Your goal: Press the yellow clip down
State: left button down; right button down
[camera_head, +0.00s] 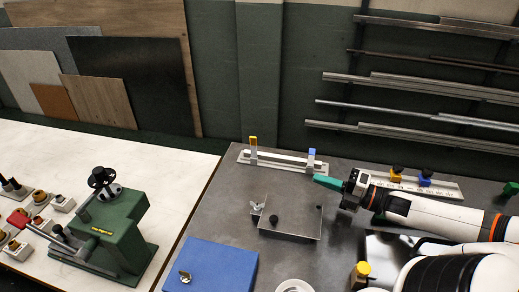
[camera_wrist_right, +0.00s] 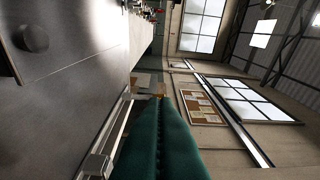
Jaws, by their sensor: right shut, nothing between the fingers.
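The yellow clip (camera_head: 253,144) stands upright at the left end of a pale rail fixture (camera_head: 285,160) at the back of the grey table. A blue clip (camera_head: 311,154) stands near the rail's right end. My right gripper (camera_head: 325,181) has green fingers, shut and empty, pointing left just in front of the blue clip and well right of the yellow clip. In the right wrist view the shut green fingers (camera_wrist_right: 158,125) point along the rail (camera_wrist_right: 110,135). A small yellow-orange piece (camera_wrist_right: 158,95) shows beyond their tips, partly hidden. My left gripper is not in view.
A metal plate with a black knob (camera_head: 291,218) lies in front of the rail. A blue box (camera_head: 211,267) is at the front. A ruler-like bar (camera_head: 446,187) with yellow and blue knobs lies behind my right arm. A green machine (camera_head: 110,235) stands on the white table.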

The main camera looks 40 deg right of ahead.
aim_at(254, 147)
jog(key=b+x, duration=0.5)
jog(key=x, duration=0.9)
jog(key=shift+w, duration=0.25)
jog(key=shift+x, duration=1.55)
jog(key=shift+w+a+r, duration=0.15)
jog(key=shift+w+a, duration=0.05)
jog(key=shift+w, duration=0.1)
jog(key=shift+w+d+r, duration=0.1)
jog(key=shift+w+d, duration=0.25)
jog(key=shift+w, duration=0.35)
jog(key=shift+w+d, duration=0.4)
jog(key=shift+w, duration=0.3)
jog(key=shift+w+d+r, duration=0.1)
jog(key=shift+w+d, duration=0.25)
jog(key=shift+w, duration=0.3)
jog(key=shift+p, duration=0.3)
